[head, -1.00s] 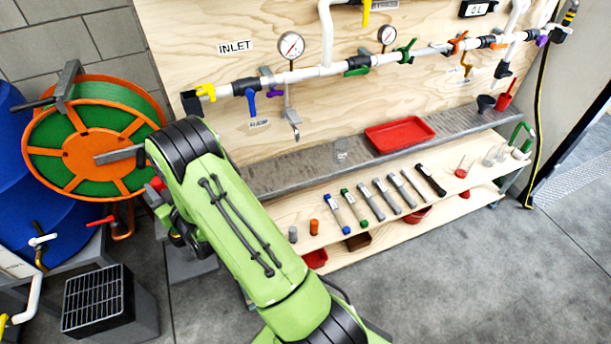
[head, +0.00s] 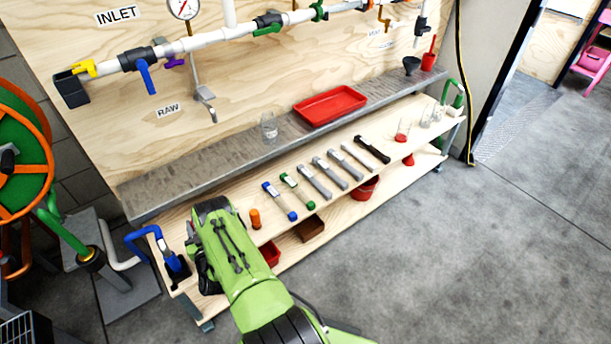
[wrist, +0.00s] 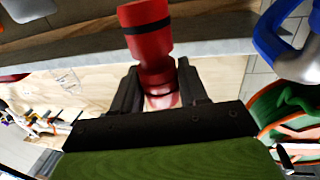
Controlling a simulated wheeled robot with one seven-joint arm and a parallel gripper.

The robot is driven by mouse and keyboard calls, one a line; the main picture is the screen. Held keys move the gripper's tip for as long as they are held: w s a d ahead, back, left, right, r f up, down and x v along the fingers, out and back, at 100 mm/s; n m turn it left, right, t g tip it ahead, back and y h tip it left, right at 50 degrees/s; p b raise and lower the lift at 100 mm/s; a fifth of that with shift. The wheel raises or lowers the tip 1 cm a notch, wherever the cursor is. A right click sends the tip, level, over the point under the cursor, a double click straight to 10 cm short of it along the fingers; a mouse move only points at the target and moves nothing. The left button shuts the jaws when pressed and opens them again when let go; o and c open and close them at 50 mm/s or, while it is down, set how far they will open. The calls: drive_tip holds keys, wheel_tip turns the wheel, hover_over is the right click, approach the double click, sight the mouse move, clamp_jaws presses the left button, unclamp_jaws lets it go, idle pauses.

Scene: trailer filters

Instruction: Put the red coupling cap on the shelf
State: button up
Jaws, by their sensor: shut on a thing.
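The red coupling cap (wrist: 147,38), a red cylinder with a black band, stands between the fingers of my gripper (wrist: 157,88) in the wrist view. My gripper is shut on it. In the head view my arm hides the cap and the fingers. The wooden shelf (head: 345,205) holds a row of tools, and my arm's end is over its left part. A grey shelf (head: 215,172) runs above and behind it along the plywood panel. I cannot tell whether the cap touches either shelf.
An orange cylinder (head: 255,219) stands just right of my arm, beside several hand tools. A red tray (head: 330,105) and a clear cup (head: 269,126) are on the grey shelf. A blue-handled pump (head: 158,250) stands at the left end. Floor at right is clear.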

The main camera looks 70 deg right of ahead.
wheel_tip(320, 180, down, 10)
drive_tip(key=b, duration=0.4)
drive_tip(key=shift+f+b, duration=0.15)
drive_tip(key=shift+b, duration=0.25)
drive_tip(key=o, duration=1.1)
drive_tip(key=shift+c, duration=0.2)
